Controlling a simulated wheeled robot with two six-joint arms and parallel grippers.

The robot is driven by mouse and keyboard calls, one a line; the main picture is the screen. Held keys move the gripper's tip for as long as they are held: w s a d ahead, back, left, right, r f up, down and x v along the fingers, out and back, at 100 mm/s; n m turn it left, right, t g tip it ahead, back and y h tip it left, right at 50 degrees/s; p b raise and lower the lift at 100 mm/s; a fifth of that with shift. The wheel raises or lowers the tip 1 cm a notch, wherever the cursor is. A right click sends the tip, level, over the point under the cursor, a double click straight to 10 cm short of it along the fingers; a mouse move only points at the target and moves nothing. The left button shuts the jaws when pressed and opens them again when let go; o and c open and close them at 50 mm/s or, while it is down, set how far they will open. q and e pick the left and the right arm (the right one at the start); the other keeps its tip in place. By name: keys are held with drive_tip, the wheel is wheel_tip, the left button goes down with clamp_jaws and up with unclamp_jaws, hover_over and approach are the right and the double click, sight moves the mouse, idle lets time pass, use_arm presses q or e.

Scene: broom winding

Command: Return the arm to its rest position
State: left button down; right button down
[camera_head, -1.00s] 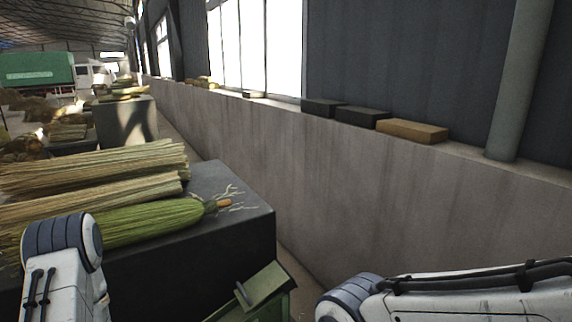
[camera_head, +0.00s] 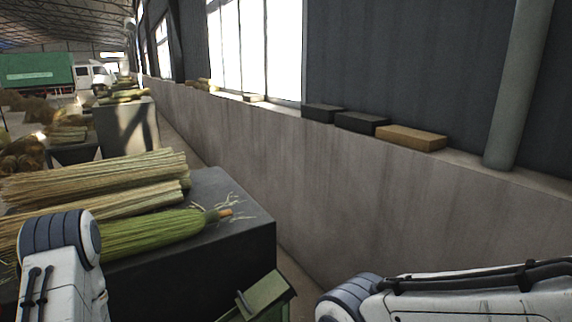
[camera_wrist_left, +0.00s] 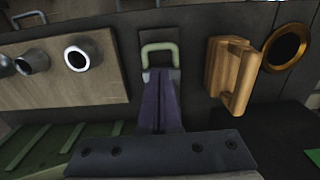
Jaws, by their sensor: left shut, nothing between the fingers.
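My left gripper (camera_wrist_left: 160,105) shows in the left wrist view, its dark fingers together and nothing visible between them. Its tips point at a pale green handle (camera_wrist_left: 160,48) on a dark panel; I cannot tell whether they touch it. In the head view, my left arm (camera_head: 60,260) comes in at the lower left and my right arm (camera_head: 450,295) at the lower right. Neither gripper shows there. The left arm overlaps the near end of a green broom bundle (camera_head: 155,233) in the picture.
A dark block table (camera_head: 225,245) bears the green bundle and pale straw bundles (camera_head: 95,180). A green bin (camera_head: 262,297) stands beside it. A concrete wall (camera_head: 300,170) runs along the right. In the wrist view, a wooden block (camera_wrist_left: 230,75) and brass ring (camera_wrist_left: 287,47) sit right of the fingers.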

use_arm(q)
drive_tip(key=w+d+r+m+b, duration=0.4)
drive_tip(key=w+d+r+m, duration=0.25)
drive_tip(key=d+r, duration=0.5)
drive_tip(key=s+d+r+m+h+b, duration=0.1)
drive_tip(key=s+d+r+m+b, duration=0.2)
drive_tip(key=s+d+r+m, duration=0.4)
drive_tip(key=s+d+r, duration=0.4)
drive_tip(key=d, duration=0.1)
drive_tip(key=shift+s+d+r, duration=0.25)
drive_tip(key=shift+s+r, duration=0.05)
